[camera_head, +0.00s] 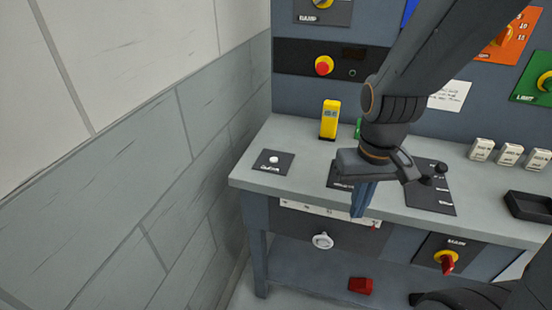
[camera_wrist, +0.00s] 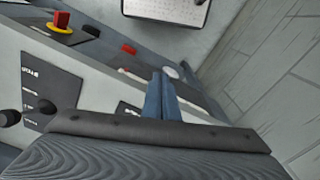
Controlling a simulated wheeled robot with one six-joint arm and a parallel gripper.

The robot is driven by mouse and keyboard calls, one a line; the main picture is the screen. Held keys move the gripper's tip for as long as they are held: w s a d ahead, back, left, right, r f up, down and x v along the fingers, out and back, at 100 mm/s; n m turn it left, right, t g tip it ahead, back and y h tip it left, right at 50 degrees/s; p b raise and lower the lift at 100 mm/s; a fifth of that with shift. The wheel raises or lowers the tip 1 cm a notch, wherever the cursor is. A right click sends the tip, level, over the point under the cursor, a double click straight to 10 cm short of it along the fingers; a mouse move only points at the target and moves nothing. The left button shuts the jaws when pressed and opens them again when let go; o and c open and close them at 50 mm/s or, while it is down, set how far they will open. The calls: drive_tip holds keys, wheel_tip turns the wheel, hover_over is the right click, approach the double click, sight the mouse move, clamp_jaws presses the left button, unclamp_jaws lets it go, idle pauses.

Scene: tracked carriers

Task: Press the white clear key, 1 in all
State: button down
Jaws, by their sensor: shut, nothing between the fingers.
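The white clear key (camera_head: 274,159) is a small round white button on a dark plate (camera_head: 272,166) at the left end of the grey bench top. The plate's lettering is too small to read surely. My gripper (camera_head: 358,212) is shut and empty, its blue fingers pointing down in front of the bench's front edge, to the right of the key and apart from it. In the wrist view my shut fingers (camera_wrist: 159,76) point away from the camera, and I cannot make out the key there.
A yellow device (camera_head: 329,119) stands behind and right of the key. A round white knob (camera_head: 323,241) is on the front panel below. A red-yellow rotary switch (camera_head: 447,260) is further right. White blocks (camera_head: 509,155) and a black tray (camera_head: 528,207) are on the right bench top.

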drive_tip(key=w+r+n+p, duration=0.1)
drive_tip(key=w, duration=0.1)
drive_tip(key=w+d+r+n+t+p, duration=0.1)
drive_tip(key=w+p, duration=0.1)
drive_tip(key=w, duration=0.1)
drive_tip(key=w+r+n+t+p, duration=0.1)
drive_tip(key=w+p, duration=0.1)
drive_tip(key=w, duration=0.1)
drive_tip(key=shift+w+d+r+n+h, duration=0.15)
drive_tip(key=shift+w+n+h, duration=0.1)
drive_tip(key=shift+n+h, duration=0.15)
drive_tip(key=w+a+r+n+t+p, duration=0.2)
drive_tip(key=w+r+n+t+p, duration=0.15)
drive_tip(key=w, duration=0.45)
wheel_tip(320, 180, up, 2)
drive_tip(key=n+y+p, duration=0.8)
drive_tip(key=n+p, duration=0.1)
drive_tip(key=n, duration=0.3)
hover_over(274, 160)
drive_tip(key=d, duration=0.1)
drive_tip(key=shift+s+r, duration=0.1)
drive_tip(key=shift+s, duration=0.15)
wheel_tip(274, 160, down, 8)
drive_tip(key=b, duration=0.7)
drive_tip(key=shift+f+b, duration=0.4)
drive_tip(key=shift+f, duration=0.1)
